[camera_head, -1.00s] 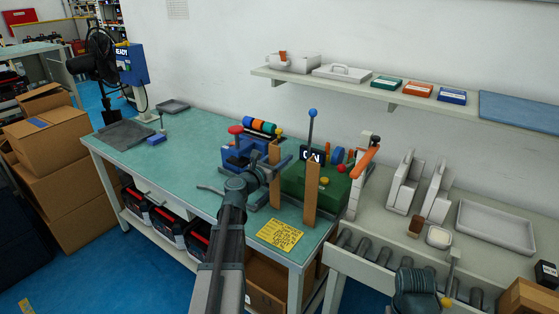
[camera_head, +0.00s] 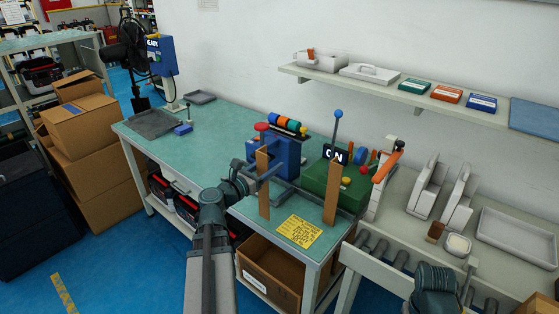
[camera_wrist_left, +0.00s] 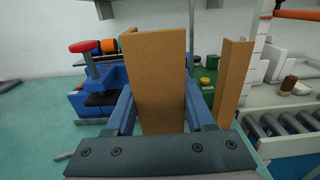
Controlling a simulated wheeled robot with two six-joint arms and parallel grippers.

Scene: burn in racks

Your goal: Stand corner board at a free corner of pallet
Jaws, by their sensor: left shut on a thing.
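A tall brown corner board (camera_head: 263,186) is upright in my left gripper (camera_head: 262,176), in front of the blue press on the green bench. In the left wrist view, the corner board (camera_wrist_left: 158,75) is between the two blue fingers, which are shut on it. I cannot tell whether its foot touches anything. A second brown corner board (camera_head: 331,194) stands upright to its right near the green machine; it also shows in the left wrist view (camera_wrist_left: 233,80). No pallet can be made out clearly. Part of my right arm shows at the lower right, but its gripper is not visible.
A blue press (camera_head: 284,155) and a green machine (camera_head: 325,181) with an ON sign stand behind the boards. A yellow card (camera_head: 298,231) lies at the bench's front. A roller conveyor (camera_head: 385,258) is to the right. The bench's left middle is clear.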

